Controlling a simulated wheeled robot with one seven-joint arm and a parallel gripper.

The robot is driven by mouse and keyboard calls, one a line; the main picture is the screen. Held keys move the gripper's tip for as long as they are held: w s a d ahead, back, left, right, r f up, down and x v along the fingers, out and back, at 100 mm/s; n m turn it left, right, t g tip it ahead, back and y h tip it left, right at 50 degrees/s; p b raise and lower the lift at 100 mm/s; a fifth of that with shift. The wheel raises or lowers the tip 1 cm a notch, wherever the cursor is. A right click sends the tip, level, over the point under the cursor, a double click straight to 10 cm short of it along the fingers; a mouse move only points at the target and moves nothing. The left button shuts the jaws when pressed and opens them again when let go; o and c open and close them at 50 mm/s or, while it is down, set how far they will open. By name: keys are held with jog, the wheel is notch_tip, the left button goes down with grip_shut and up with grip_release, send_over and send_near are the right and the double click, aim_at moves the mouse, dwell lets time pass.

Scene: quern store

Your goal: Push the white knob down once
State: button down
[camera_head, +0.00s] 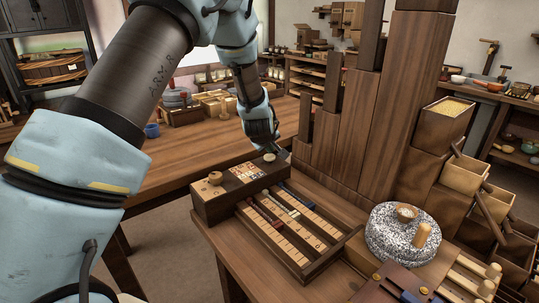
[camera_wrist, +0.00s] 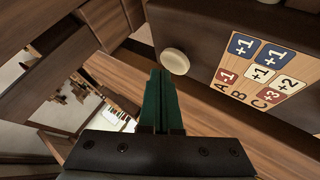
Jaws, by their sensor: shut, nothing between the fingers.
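The white knob (camera_wrist: 174,61) is a small round cream cap on the dark wooden box. In the wrist view it lies just beyond and slightly right of my fingertips. In the head view the white knob (camera_head: 269,157) sits on top of the box at its far right end. My gripper (camera_wrist: 160,72) has its green fingers together and empty. In the head view my gripper (camera_head: 282,153) points down beside the knob; whether it touches the knob is not clear.
The dark box (camera_head: 202,206) also bears a wooden knob (camera_head: 215,177) and a panel of number tiles (camera_wrist: 262,72). A slotted tray (camera_head: 319,268) joins it in front. Tall wooden panels (camera_head: 345,125) stand close right. A speckled quern stone (camera_head: 381,241) lies at the right.

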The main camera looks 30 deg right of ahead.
aim_at(270, 158)
jog(key=shift+r, duration=0.25)
jog(key=shift+r+p, duration=1.7)
jog(key=shift+r, duration=0.8)
jog(key=s+a+r+m+g+y+p, duration=0.1)
jog(key=a+r+y, duration=0.15)
jog(key=a, duration=1.05)
jog(key=s+a+r+g+y+p, duration=0.15)
jog(key=a+r, duration=0.25)
jog(key=a, duration=0.9)
jog(key=s+a+r+m+g+y+p, duration=0.1)
jog(key=s+a+r+g, duration=0.2)
jog(key=s+a, duration=1.3)
jog(key=shift+a+m, duration=0.4)
jog(key=shift+a, duration=0.75)
jog(key=shift+r, duration=0.1)
